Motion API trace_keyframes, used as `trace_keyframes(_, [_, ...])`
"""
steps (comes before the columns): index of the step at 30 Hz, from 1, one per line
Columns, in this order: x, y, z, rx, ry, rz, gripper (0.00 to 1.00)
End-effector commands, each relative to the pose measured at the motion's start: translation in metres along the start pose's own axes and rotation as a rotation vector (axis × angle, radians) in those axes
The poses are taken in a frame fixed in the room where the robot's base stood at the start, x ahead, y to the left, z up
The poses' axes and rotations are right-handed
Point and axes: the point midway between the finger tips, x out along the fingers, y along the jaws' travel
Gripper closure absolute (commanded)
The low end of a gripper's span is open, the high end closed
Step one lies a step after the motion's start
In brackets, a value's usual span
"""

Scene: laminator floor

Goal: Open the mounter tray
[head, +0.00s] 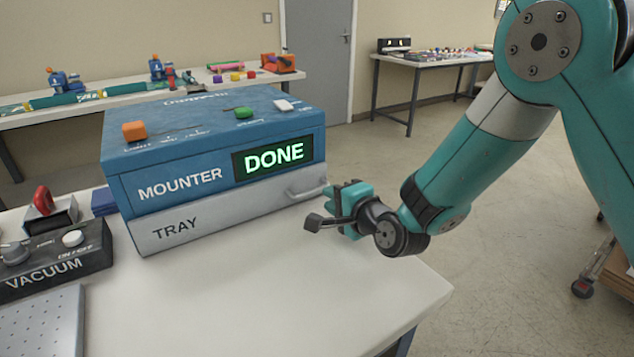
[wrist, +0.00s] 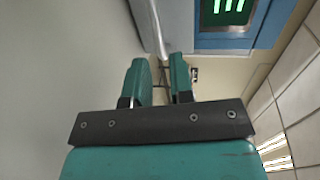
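The mounter (head: 215,155) is a blue box with a lit green DONE display (head: 272,158). Its grey tray (head: 230,215), labelled TRAY, sits shut beneath the blue body. A pale bar handle (head: 306,192) is on the right part of the tray front. My gripper (head: 335,193) is at the right end of the handle. In the wrist view, its two teal fingers (wrist: 160,75) are apart, and the handle (wrist: 154,30) runs down toward the gap between them. I cannot tell whether the fingers touch the handle.
The white table (head: 290,285) is clear in front of the tray. A black vacuum unit (head: 60,262) and a perforated plate (head: 40,325) stand at the left. Further tables stand behind.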

Motion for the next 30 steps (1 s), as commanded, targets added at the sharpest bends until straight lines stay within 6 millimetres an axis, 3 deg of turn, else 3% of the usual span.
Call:
trace_keyframes(6, [0.043,0.000,0.000,-0.002,0.000,0.000,0.78])
trace_keyframes(12, [0.062,0.001,0.000,-0.001,0.000,0.001,0.78])
trace_keyframes(22, [0.066,0.001,0.000,0.000,0.001,0.001,0.78])
trace_keyframes(25, [0.066,0.001,0.000,-0.001,0.001,0.001,0.99])
trace_keyframes(30, [0.065,0.001,0.000,-0.001,0.001,0.002,1.00])
